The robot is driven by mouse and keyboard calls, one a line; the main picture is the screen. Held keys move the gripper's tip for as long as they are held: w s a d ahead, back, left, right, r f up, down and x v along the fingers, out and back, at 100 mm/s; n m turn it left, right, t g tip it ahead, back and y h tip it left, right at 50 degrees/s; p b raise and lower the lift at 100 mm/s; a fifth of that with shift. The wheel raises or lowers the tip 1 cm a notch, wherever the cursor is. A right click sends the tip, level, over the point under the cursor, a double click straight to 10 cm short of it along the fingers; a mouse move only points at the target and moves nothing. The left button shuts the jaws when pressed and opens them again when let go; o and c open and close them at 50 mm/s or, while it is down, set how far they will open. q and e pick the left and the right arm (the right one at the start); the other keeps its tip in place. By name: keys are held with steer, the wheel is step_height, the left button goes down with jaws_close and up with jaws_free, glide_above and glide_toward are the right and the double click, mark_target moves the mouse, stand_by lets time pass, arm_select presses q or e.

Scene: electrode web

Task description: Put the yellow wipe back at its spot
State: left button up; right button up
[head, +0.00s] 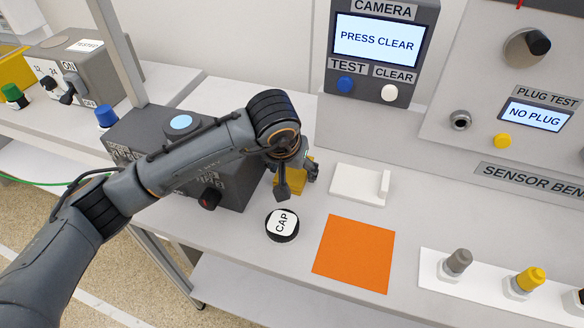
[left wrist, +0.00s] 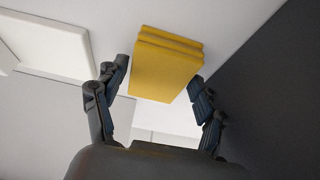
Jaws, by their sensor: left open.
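The yellow wipe (left wrist: 165,68) is a folded, layered yellow block in the left wrist view. In the head view only parts of it (head: 295,184) show behind my left gripper (head: 297,181), beside the dark grey box. My left gripper is open, with one finger on each side of the wipe in the wrist view (left wrist: 158,76). My right gripper is in neither view.
A white tray with a raised end (head: 357,186) lies right of the wipe. A round black cap (head: 282,225) and a flat orange square (head: 353,254) lie in front. The dark grey box (head: 165,130) stands close on the left. Plugs stand on a white strip (head: 484,293) at right.

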arm_select(q)
steer(key=v, duration=1.2)
steer(key=shift+b, duration=0.45)
